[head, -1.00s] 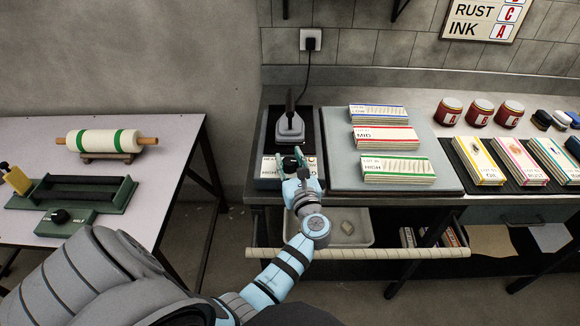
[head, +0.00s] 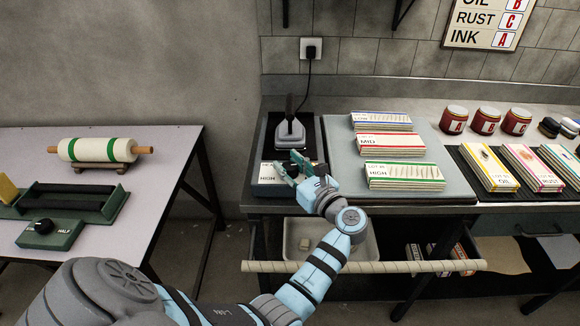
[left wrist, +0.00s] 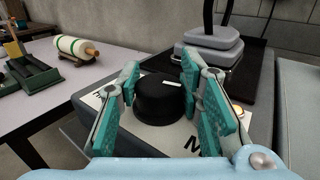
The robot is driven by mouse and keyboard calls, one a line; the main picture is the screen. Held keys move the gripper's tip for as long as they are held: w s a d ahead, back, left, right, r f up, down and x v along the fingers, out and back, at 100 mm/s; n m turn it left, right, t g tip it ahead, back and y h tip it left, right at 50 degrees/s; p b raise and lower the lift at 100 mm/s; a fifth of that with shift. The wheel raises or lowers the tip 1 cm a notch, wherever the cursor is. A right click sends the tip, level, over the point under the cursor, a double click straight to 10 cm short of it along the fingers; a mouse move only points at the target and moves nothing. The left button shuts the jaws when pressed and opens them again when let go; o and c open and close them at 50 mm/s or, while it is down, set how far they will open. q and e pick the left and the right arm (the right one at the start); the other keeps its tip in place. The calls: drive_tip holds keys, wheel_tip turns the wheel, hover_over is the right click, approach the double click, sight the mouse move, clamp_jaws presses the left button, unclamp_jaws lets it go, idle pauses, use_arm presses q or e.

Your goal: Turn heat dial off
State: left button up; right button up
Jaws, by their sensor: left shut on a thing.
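The heat dial (left wrist: 160,100) is a black round knob with a white pointer mark, on the pale labelled front of the iron's base (head: 266,190). In the left wrist view the pointer mark lies toward the right of the knob's top. My left gripper (head: 291,169) is at this dial, its teal fingers on either side of the knob and shut on it. In the head view the fingers and wrist hide most of the dial. The grey iron (head: 290,130) stands on its dark plate just behind. My right gripper is not in view.
Stacks of labelled cloths (head: 405,175) lie on a grey board (head: 348,160) right of the dial. A wooden rail (head: 400,267) runs below the bench front. Another black dial (head: 43,226) is on the green device on the left table (head: 150,200).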

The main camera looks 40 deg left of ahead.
use_arm(q)
drive_tip(key=shift+f, duration=0.25)
drive_tip(key=o, duration=1.1)
drive_tip(key=shift+s+r, duration=0.1)
drive_tip(key=shift+s, duration=0.05)
drive_tip(key=shift+r, duration=0.1)
